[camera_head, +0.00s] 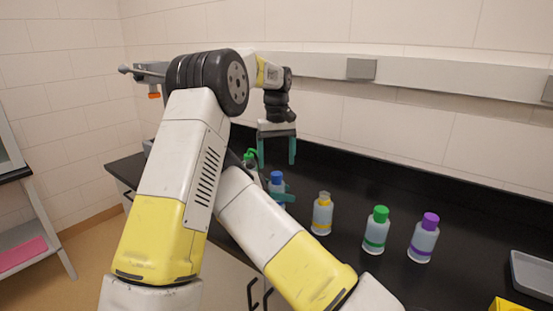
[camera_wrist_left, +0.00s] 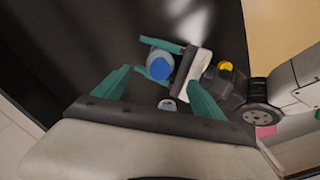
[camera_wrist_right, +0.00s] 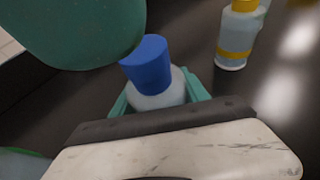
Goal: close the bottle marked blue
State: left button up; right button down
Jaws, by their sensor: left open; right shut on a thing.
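The bottle marked blue (camera_head: 277,188) stands on the black counter, with a blue cap (camera_head: 276,177) on its top. In the right wrist view the blue cap (camera_wrist_right: 148,64) sits over the pale bottle body (camera_wrist_right: 160,97); I cannot tell how tightly. My right gripper (camera_wrist_right: 157,90) is shut around the bottle body below the cap. My left gripper (camera_head: 277,164) is open above the cap, fingers pointing down, one on each side and apart from it. In the left wrist view the blue cap (camera_wrist_left: 160,68) shows between its fingers. One left finger looms large beside the cap in the right wrist view.
To the right stand a yellow-banded bottle (camera_head: 322,214), a green-capped bottle (camera_head: 376,230) and a purple-capped bottle (camera_head: 424,238). A green-topped thing (camera_head: 250,155) is partly hidden behind my arm. A grey tray (camera_head: 532,275) lies at the far right. The wall is behind.

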pick_arm(q)
notch_tip(320, 180, up, 8)
jog(key=shift+f, duration=0.25)
pick_arm(e)
jog(key=shift+c, duration=2.4)
grip_release()
jog(key=shift+v, duration=3.9)
